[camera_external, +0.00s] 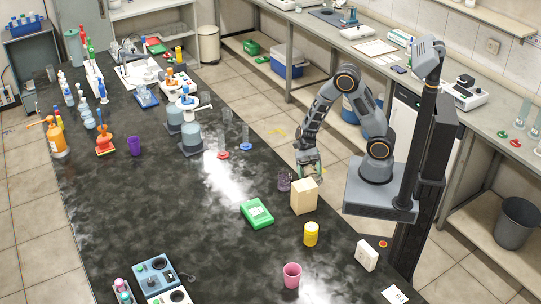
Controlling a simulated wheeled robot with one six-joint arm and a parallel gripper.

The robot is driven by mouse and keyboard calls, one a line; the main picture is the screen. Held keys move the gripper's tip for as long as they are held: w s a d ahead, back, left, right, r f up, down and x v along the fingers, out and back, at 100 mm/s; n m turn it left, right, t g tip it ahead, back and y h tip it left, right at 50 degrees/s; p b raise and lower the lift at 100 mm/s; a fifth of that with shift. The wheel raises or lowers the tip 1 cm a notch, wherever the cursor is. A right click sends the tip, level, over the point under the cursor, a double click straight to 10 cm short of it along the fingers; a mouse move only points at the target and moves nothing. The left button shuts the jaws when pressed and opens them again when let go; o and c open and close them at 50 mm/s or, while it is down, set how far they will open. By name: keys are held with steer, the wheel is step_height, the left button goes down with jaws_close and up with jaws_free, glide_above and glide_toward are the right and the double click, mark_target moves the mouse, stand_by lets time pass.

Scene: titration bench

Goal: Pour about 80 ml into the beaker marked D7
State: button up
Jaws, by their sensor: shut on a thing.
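My gripper (308,170) is at the right edge of the black bench, just behind a tan box. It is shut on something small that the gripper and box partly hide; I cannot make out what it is. No D7 mark is readable on any vessel. A white card (394,295) with unclear lettering lies at the bench's front right.
The tan box (304,197) stands close below my gripper. A green case (257,213), yellow jar (311,234), pink cup (292,275) and white box (367,255) stand nearer the front. Burner-like devices (155,273) are front left. The bench's middle left is clear.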

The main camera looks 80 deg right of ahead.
steer(key=n+t+b, duration=0.1)
steer(key=n+b, duration=0.1)
steer(key=shift+s+d+f+t+y+b, duration=0.1)
steer(key=shift+s+f+t+y+b, duration=0.2)
steer(key=shift+s+f+t+b, duration=0.1)
steer(key=shift+n, duration=0.3)
